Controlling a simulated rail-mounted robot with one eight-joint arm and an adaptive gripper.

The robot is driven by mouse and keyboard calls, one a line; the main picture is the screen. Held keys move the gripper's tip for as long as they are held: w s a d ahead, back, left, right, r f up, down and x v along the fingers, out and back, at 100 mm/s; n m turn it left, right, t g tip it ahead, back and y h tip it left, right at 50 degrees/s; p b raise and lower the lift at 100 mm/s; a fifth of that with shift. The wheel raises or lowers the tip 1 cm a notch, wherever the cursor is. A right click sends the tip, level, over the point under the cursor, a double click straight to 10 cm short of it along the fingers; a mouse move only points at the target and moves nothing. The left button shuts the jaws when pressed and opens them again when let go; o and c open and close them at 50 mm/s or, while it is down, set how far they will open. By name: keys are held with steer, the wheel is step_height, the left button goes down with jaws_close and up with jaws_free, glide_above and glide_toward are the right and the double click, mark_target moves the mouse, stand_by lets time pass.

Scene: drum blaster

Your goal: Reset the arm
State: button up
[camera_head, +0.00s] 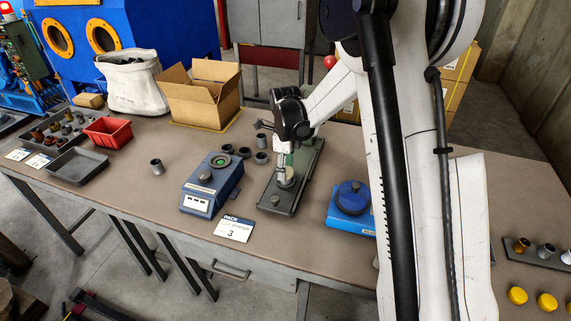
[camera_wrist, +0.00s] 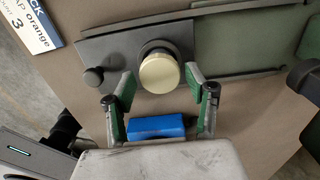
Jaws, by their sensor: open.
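My gripper (camera_wrist: 161,100) is open, with its two green-padded fingers apart in the wrist view. A round cream-topped knob or cap (camera_wrist: 159,72) on a dark base sits just ahead of the fingertips, roughly between them, and nothing is visibly gripped. It stands on a grey-green fixture plate (camera_wrist: 235,45) with a small dark knob (camera_wrist: 93,77) at one end. In the head view my arm reaches down over this fixture (camera_head: 275,201) on the table; the fingertips are small there. Whether the fingers touch the cap cannot be told.
On the brown table (camera_head: 130,185), a blue scale-like device (camera_head: 213,184) stands left of the fixture and a blue box (camera_head: 351,208) right of it. Several grey cups (camera_head: 157,166), a red bin (camera_head: 108,132), an open carton (camera_head: 202,93) and a PACK card (camera_head: 234,228) are also there.

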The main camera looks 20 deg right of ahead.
steer(key=shift+f, duration=0.3)
steer(key=shift+c, duration=0.5)
steer(key=c, duration=0.9)
steer(key=shift+r, duration=0.15)
steer(key=shift+r+p, duration=3.4)
steer(key=shift+r, duration=4)
